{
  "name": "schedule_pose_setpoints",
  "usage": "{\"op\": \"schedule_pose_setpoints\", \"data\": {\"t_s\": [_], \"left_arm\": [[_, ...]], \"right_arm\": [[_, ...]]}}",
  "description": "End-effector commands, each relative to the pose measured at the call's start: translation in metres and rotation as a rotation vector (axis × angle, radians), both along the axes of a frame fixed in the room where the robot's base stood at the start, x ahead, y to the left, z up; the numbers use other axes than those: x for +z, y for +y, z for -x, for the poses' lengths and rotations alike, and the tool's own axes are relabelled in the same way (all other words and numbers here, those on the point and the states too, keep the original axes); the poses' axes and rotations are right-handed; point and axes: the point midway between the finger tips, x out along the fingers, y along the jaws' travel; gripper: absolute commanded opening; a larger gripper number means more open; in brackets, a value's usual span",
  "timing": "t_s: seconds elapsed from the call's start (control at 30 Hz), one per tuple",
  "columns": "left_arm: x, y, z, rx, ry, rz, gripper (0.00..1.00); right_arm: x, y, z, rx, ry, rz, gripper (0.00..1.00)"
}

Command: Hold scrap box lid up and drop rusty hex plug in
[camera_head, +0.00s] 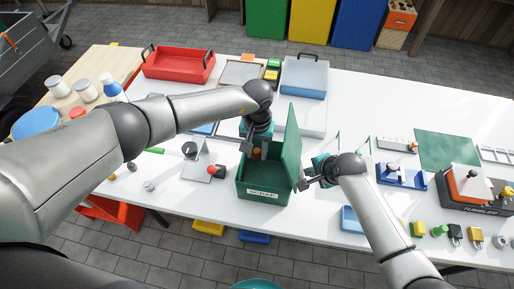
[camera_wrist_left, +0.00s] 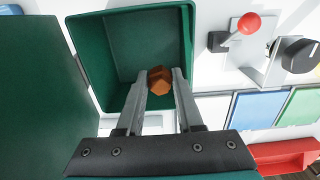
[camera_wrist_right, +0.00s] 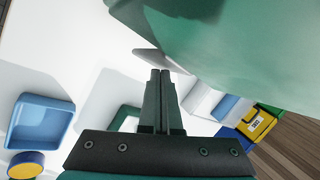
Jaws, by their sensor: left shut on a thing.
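The green scrap box (camera_head: 262,191), labelled SCRAP, stands near the table's front edge. Its lid (camera_head: 292,147) is raised, roughly upright on the box's right side; it also fills the top of the right wrist view (camera_wrist_right: 250,50). My left gripper (camera_head: 257,150) is over the box opening. In the left wrist view its fingers (camera_wrist_left: 159,88) are shut on the rusty hex plug (camera_wrist_left: 159,80), a brown faceted piece, with the box interior (camera_wrist_left: 115,55) behind it. My right gripper (camera_head: 303,185) is beside the lid's outer face; its fingers (camera_wrist_right: 159,80) are together with nothing visible between them. Contact with the lid is unclear.
A stand with a red-knobbed lever (camera_head: 211,170) is left of the box. A blue tray (camera_head: 351,219) lies to the right, below my right arm. A red tray (camera_head: 178,64) and a blue-grey case (camera_head: 304,77) are behind. Several padlocks line the front right.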

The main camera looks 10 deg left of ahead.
Motion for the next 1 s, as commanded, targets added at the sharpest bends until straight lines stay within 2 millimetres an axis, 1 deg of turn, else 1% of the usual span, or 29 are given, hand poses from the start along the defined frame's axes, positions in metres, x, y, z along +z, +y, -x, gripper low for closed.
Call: {"op": "schedule_pose_setpoints", "data": {"t_s": [0.13, 0.17, 0.47, 0.77, 0.87, 1.0], "left_arm": [[0.0, 0.0, 0.0, -0.001, 0.0, 0.001, 0.0], [0.0, 0.0, 0.0, -0.001, 0.0, 0.001, 0.37], [0.0, 0.0, 0.0, -0.001, 0.0, 0.0, 0.7], [0.002, 0.0, 0.0, -0.001, 0.0, 0.001, 0.71], [0.008, 0.0, -0.001, -0.002, -0.002, 0.001, 0.71], [0.028, 0.0, -0.001, -0.003, -0.004, 0.0, 0.71]], "right_arm": [[0.0, 0.001, 0.001, 0.001, 0.001, -0.002, 0.0], [0.0, 0.001, 0.001, 0.001, 0.001, -0.002, 0.0], [0.0, 0.002, 0.001, 0.001, 0.001, -0.002, 0.0], [0.0, 0.002, 0.001, 0.001, 0.001, -0.002, 0.0], [0.0, 0.002, 0.001, 0.001, 0.001, -0.002, 0.0], [0.0, 0.002, 0.001, 0.001, 0.001, -0.002, 0.0]]}}
